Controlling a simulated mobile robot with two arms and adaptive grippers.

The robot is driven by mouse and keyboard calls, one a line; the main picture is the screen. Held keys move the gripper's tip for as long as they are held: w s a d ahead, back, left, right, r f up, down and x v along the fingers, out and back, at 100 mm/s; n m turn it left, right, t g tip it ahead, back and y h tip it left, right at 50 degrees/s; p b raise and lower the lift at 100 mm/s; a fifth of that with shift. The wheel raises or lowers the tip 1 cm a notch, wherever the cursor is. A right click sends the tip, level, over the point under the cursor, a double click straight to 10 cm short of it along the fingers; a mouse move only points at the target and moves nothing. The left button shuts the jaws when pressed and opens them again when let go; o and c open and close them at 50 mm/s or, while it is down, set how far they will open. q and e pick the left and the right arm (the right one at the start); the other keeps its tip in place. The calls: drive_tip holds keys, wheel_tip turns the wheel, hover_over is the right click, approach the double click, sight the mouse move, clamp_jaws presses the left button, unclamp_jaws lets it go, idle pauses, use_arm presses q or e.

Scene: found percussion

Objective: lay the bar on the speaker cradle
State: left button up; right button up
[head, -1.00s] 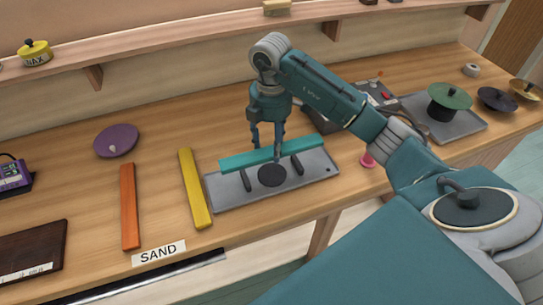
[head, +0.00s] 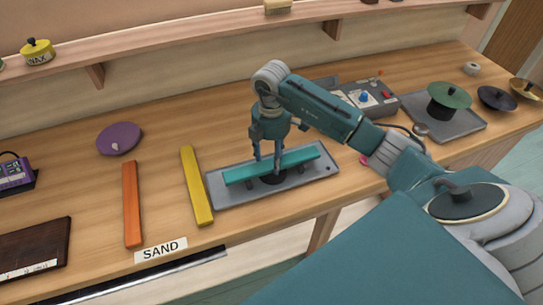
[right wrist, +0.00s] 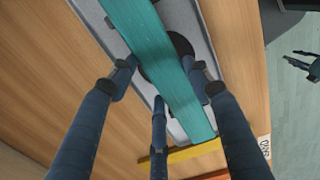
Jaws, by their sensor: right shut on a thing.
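The teal bar (head: 296,160) lies lengthwise over the speaker cradle (head: 222,197), a grey tray with two dark supports and a round black speaker (head: 272,179). My right gripper (head: 268,175) is shut on the middle of the bar from above. In the right wrist view, its fingers (right wrist: 165,85) flank the teal bar (right wrist: 150,40), with the black disc partly hidden beneath. The bar is level and at or just above the supports; I cannot tell whether it touches them. My left gripper (right wrist: 301,62) shows small at the right wrist view's edge, over the floor, fingers apart and empty.
A yellow bar (head: 197,186) lies just left of the cradle, and an orange bar (head: 131,205) farther left. A purple disc (head: 119,138) lies behind them. A control box (head: 368,97) and a tray with a green cymbal (head: 449,96) stand to the right.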

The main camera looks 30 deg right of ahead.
drive_tip(key=shift+f, duration=0.2)
drive_tip(key=o, duration=1.3)
drive_tip(key=shift+r, duration=0.1)
drive_tip(key=shift+r, duration=0.25)
wheel_tip(320, 180, up, 8)
drive_tip(key=shift+w+f+b, duration=0.1)
drive_tip(key=shift+f+b, duration=0.1)
drive_tip(key=shift+b, duration=0.95)
wheel_tip(320, 180, up, 5)
hover_over(271, 160)
drive_tip(key=shift+p, duration=0.3)
drive_tip(key=shift+f, duration=0.15)
